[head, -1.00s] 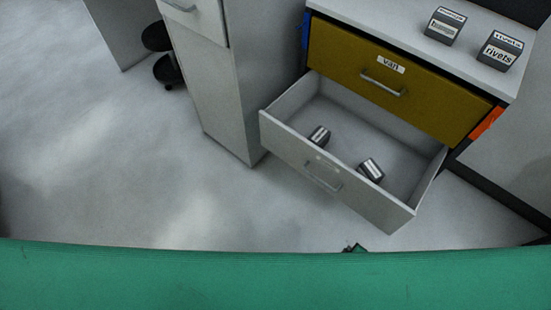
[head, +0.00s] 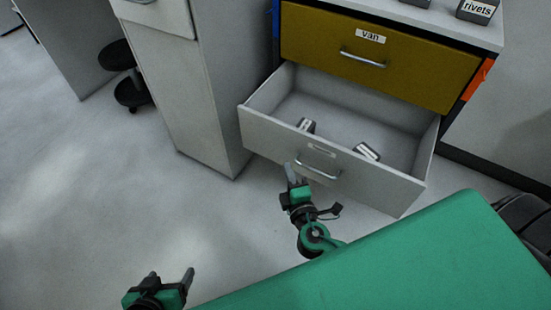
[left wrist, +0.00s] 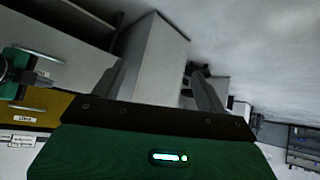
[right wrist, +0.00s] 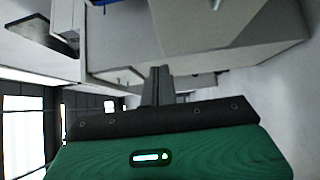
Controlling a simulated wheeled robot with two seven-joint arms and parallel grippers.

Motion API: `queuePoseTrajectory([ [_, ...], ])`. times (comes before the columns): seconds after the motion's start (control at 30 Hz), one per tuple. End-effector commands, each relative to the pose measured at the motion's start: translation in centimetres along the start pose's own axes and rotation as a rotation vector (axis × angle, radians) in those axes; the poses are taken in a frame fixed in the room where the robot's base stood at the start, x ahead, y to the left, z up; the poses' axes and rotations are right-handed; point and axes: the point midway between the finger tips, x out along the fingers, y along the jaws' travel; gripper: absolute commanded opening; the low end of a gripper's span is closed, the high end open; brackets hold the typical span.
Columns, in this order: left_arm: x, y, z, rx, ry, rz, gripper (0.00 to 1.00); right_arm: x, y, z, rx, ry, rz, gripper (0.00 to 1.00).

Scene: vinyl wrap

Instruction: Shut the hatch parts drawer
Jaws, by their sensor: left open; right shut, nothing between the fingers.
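The open drawer (head: 290,145) is grey and pulled out below a mustard drawer labelled "van" (head: 400,75). Its own small label (head: 322,150) is too small to read. A metal bar handle (head: 318,174) is on its front. Two small metal-grey blocks (head: 306,125) (head: 367,151) lie inside. My right gripper (head: 291,172) is shut and empty, its tips by the left part of the drawer front, near the handle; I cannot tell if they touch. Its closed fingers show in the right wrist view (right wrist: 158,84). My left gripper (head: 171,278) is open and empty, low over the floor, away from the drawer.
A grey cabinet (head: 205,120) stands left of the drawer. Labelled boxes, one reading "rivets" (head: 477,10), sit on the worktop. A black-based stool (head: 128,80) is further left. The floor (head: 90,190) left of the drawer is clear.

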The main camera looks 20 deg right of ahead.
Motion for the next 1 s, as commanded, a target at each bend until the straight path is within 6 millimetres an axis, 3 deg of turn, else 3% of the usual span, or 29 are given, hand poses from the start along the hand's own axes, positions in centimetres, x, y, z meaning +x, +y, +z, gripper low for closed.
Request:
queuePoseTrajectory([
  [0.53,-1.2,-1.3,0.6,-0.005,-0.1,-0.034,0.74,9.4,0.1,0.0,0.001,0.0,-0.001,0.0],
  [0.6,-1.3,-1.4,0.7,-0.006,-0.109,-0.037,0.74,10.2,0.0,0.9,-0.004,0.0,-0.002,0.0],
  [1.0,-1.5,-1.5,0.8,-0.008,-0.125,-0.041,0.74,12.1,-0.1,2.9,0.001,0.0,-0.004,0.0],
])
